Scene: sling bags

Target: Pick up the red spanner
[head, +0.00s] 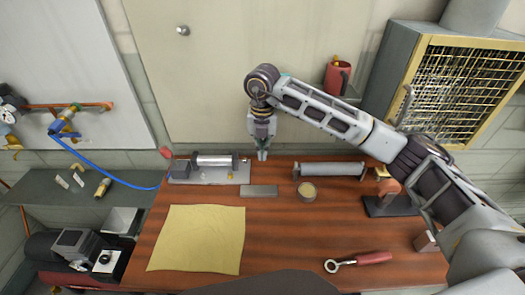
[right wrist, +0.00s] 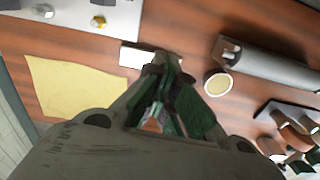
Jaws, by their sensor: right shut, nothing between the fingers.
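The red spanner (head: 358,261) lies flat at the front right of the wooden table, with its red handle to the right and its metal ring end to the left. It does not show in the right wrist view. My right gripper (head: 262,155) is shut and empty, pointing down above the back of the table, well to the left of and behind the spanner. It also shows in the right wrist view (right wrist: 165,62). My left gripper is not in view.
A yellow cloth (head: 197,239) lies on the table (head: 285,235) at left. A grey block (head: 259,191), a round tin (head: 307,191), a grey cylinder (head: 330,169) and a device on a plate (head: 212,174) stand along the back. The middle front is clear.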

